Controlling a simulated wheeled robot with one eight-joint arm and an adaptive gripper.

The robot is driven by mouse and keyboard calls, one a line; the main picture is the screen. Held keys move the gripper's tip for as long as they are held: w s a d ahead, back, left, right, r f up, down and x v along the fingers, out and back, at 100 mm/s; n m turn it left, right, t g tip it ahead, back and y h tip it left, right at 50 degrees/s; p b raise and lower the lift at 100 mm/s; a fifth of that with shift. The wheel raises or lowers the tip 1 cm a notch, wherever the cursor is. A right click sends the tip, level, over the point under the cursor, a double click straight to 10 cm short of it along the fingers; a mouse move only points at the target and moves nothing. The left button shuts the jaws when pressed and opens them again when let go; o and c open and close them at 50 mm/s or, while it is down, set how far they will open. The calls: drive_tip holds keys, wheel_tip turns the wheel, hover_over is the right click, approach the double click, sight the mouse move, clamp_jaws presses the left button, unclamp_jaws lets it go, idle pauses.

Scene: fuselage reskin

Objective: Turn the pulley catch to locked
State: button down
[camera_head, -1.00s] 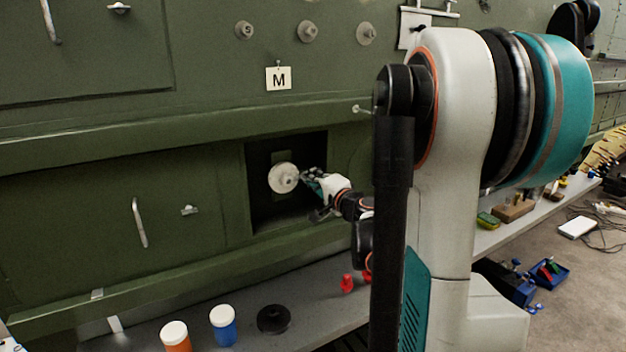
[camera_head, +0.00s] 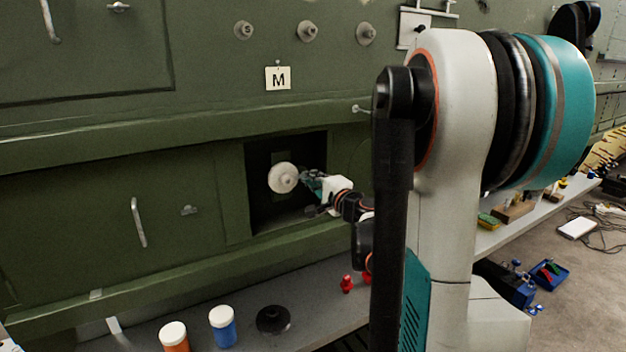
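A pale round pulley (camera_head: 283,178) with a small hub sits inside a dark square recess (camera_head: 262,215) in the green fuselage wall. I cannot make out a separate catch on it at this size. My gripper (camera_head: 308,186) is at the recess, just right of the pulley, its fingers pointing left towards it. The fingertips are close to the pulley's right edge; I cannot tell whether they touch it. The fingers are small and dark, and whether they are open or shut does not show.
A card marked M (camera_head: 278,78) hangs above the recess. A grey ledge (camera_head: 305,290) below holds an orange jar (camera_head: 174,337), a blue jar (camera_head: 223,327), a black disc (camera_head: 273,319) and red pieces (camera_head: 347,284). My arm fills the right middle.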

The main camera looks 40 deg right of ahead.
drive_tip(key=c, duration=1.8)
unclamp_jaws()
drive_tip(key=v, duration=1.2)
drive_tip(key=shift+s+f, duration=0.1)
